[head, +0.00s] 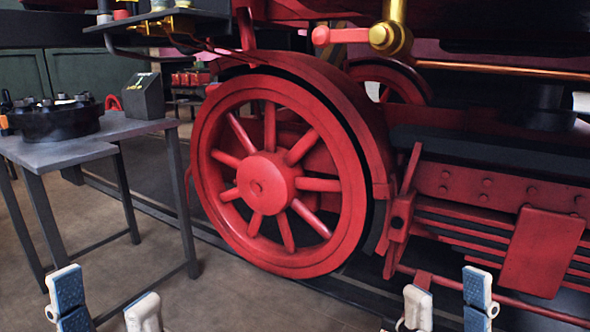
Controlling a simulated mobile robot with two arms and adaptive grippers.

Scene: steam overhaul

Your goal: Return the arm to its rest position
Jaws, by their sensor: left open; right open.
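My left gripper (106,301) shows at the bottom left edge of the head view, its two white and blue-grey fingers apart with nothing between them. My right gripper (448,300) shows at the bottom right, its fingers also apart and empty. Both point upward in the picture. Most of both arms is below the frame. Neither gripper visibly touches anything. The left one appears in front of the grey table (70,151), the right one in front of the locomotive's lower red parts.
A large red spoked wheel (268,183) of the locomotive fills the middle. A red step plate (541,250) hangs at the right. A black round part (55,122) and a dark box (143,97) stand on the table. The floor (225,295) between the grippers is clear.

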